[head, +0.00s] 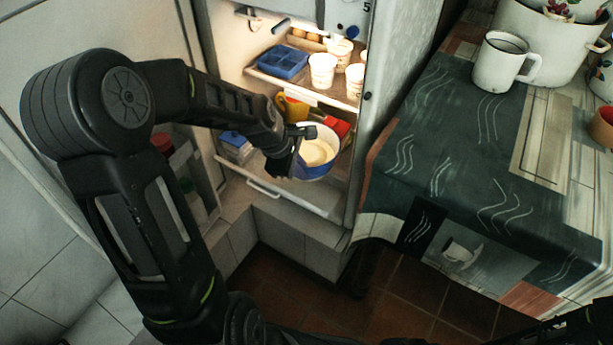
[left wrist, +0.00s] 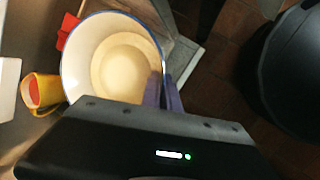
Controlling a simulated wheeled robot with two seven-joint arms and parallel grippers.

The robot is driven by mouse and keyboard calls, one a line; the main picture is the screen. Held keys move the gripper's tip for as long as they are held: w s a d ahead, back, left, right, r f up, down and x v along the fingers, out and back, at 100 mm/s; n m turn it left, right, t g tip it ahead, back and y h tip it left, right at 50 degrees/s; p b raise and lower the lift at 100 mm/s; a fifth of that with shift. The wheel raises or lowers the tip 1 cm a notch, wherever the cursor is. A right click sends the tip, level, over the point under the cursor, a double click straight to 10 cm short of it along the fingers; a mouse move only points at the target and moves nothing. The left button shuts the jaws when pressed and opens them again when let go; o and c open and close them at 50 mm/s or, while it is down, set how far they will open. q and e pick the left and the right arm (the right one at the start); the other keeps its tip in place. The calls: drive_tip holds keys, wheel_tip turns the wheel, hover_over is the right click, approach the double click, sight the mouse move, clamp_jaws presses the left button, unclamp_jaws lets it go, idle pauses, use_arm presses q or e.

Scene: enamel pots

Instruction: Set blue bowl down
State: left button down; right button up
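The blue bowl (head: 318,153) has a blue outside, a pale inside and a dark rim. It is at the front edge of the open fridge's lower shelf. My left gripper (head: 297,150) reaches in from the left and meets the bowl's near left side. In the left wrist view the bowl (left wrist: 122,62) fills the upper left, and the fingers of my left gripper (left wrist: 163,92) are close together at its rim, one on each side of the wall. Whether the bowl's base touches the shelf is hidden. My right gripper cannot be made out.
On the lower shelf are a yellow mug (left wrist: 42,92) and a red item (head: 336,125) beside the bowl. The upper shelf holds a blue tray (head: 283,62) and white cups (head: 322,71). At right, a cloth-covered table (head: 470,160) carries a white enamel mug (head: 500,62).

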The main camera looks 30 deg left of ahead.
use_arm(q)
drive_tip(key=shift+w+r, duration=0.1)
drive_tip(key=shift+w+d, duration=0.15)
drive_tip(key=shift+w, duration=0.2)
drive_tip(key=f, duration=0.1)
drive_tip(key=f+b, duration=0.1)
drive_tip(key=f, duration=0.1)
drive_tip(key=shift+w+d+f, duration=0.1)
drive_tip(key=shift+w+f, duration=0.2)
drive_tip(key=c, duration=2.1)
unclamp_jaws()
drive_tip(key=shift+s+f+b, duration=0.1)
drive_tip(key=shift+f+b, duration=0.1)
drive_tip(key=shift+b, duration=0.1)
drive_tip(key=o, duration=0.5)
drive_tip(key=shift+r, duration=0.1)
